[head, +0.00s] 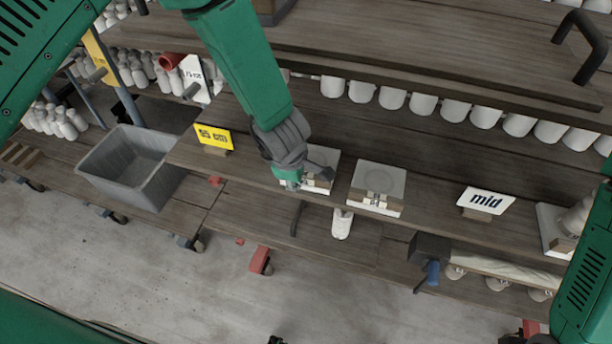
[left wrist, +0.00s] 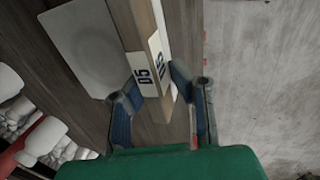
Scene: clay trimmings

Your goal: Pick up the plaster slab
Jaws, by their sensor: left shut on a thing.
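A pale plaster slab (head: 322,160) with a wooden block and label along its front edge rests on the shelf in the head view, partly hidden by my left gripper (head: 306,180). The left wrist view shows the slab (left wrist: 80,48) as a flat grey-white square with a faint round mark. Next to it is the wooden block (left wrist: 148,60) with a "05" label. My left gripper (left wrist: 155,90) has a finger on each side of this block and is shut on it. A second similar slab (head: 382,178) sits to the right. My right gripper is not in view.
A yellow sign (head: 214,138) stands left of the slabs and a white "mid" sign (head: 485,201) to the right. A grey bin (head: 135,165) is at the left. An upper shelf (head: 400,45) lies above, with white pots below its edge.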

